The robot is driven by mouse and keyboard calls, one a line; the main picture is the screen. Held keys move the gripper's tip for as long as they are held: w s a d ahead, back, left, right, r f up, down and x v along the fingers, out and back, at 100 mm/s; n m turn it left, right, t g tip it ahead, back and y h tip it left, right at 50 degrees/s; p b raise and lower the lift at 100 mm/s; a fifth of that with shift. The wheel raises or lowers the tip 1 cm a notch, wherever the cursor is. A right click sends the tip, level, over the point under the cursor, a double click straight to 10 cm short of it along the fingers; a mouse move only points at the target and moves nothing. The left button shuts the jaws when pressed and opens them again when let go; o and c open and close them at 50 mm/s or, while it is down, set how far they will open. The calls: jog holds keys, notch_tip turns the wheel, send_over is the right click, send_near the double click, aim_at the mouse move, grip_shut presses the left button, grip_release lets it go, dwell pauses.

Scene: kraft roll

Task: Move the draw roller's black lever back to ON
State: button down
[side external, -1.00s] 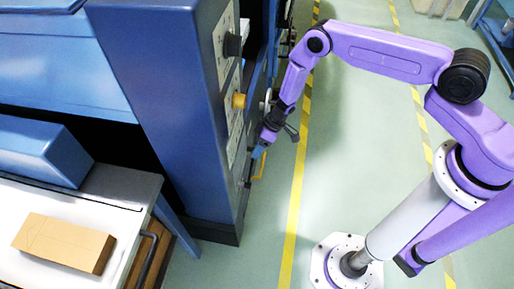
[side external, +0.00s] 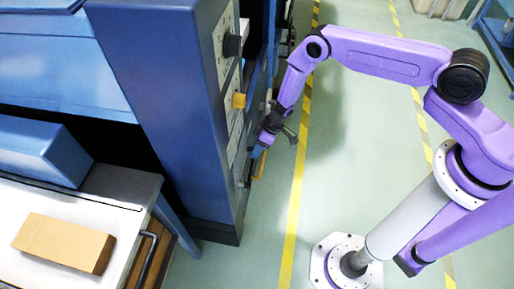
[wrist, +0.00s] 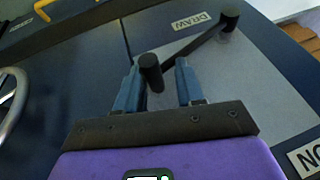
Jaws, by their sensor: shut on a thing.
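The draw roller's black lever (wrist: 192,46) shows in the wrist view on a grey plate beside the DRAW label (wrist: 190,22). One round black end (wrist: 230,18) is at the upper right. Its other end, a thick black knob (wrist: 150,72), stands between the blue fingers of my gripper (wrist: 157,84). My gripper is shut on this knob, though some gap shows beside the right finger. The ON label (wrist: 308,160) is at the lower right, away from the knob. In the side external view my gripper (side external: 256,152) is at the blue machine's side face, and the lever is hard to make out.
The blue machine cabinet (side external: 160,90) stands left of my arm. A yellow knob (side external: 239,100) and a black knob (side external: 232,45) stick out of its face above my gripper. A metal handwheel (wrist: 14,90) and a yellow bar are at the wrist view's left.

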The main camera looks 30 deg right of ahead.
jog(key=shift+a+r, duration=0.15)
jog(key=s+a+r+n+t+h, duration=0.1)
jog(key=s+a+r+t+h, duration=0.2)
jog(key=s+a+r, duration=0.3)
jog(key=shift+s+a+r, duration=0.15)
jog(key=shift+s+a, duration=1.5)
jog(key=shift+s, duration=0.45)
jog(key=shift+s+a, duration=0.1)
jog(key=c, duration=0.7)
grip_release()
